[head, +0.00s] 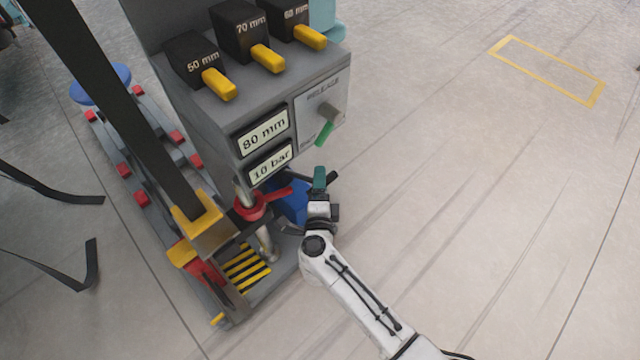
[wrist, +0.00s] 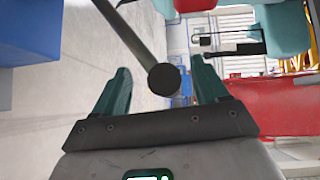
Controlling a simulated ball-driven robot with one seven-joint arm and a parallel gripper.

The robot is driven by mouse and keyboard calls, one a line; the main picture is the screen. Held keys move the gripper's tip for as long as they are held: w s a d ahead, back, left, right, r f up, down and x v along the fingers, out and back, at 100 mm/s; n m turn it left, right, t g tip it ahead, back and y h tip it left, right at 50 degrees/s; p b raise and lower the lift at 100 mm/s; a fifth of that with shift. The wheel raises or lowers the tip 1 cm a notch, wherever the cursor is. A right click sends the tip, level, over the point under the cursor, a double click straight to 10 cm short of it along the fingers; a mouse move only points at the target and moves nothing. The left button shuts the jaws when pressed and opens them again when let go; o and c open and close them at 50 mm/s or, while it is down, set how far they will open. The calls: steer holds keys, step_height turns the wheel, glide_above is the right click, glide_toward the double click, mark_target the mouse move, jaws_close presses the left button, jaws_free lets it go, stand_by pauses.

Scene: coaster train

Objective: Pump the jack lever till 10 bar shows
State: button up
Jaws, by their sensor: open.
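The grey cabinet (head: 225,120) has two displays. The upper one (head: 264,133) reads 80 mm and the lower pressure display (head: 270,162) reads 10 bar. My gripper (head: 319,180), with green fingers, is beside the cabinet's lower right, below the release panel. In the wrist view my gripper (wrist: 162,88) is open. A dark rod with a round end (wrist: 163,80), which looks like the jack lever, shows between the two fingers, with gaps at both sides. I cannot tell whether it touches them. In the head view the lever is mostly hidden by my gripper.
The release panel (head: 318,100) has a green-tipped handle (head: 324,133). Black blocks with yellow tabs, marked 50, 70 and 60 mm, sit on top. A red collar (head: 250,208) and blue block (head: 292,205) are left of my gripper. Floor on the right is clear around a yellow outline (head: 549,70).

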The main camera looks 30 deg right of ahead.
steer(key=p+v, duration=0.3)
steer(key=v, duration=0.7)
steer(key=shift+s+a+p, duration=0.2)
steer(key=shift+s+p, duration=0.1)
steer(key=shift+s, duration=0.05)
stand_by(0.9)
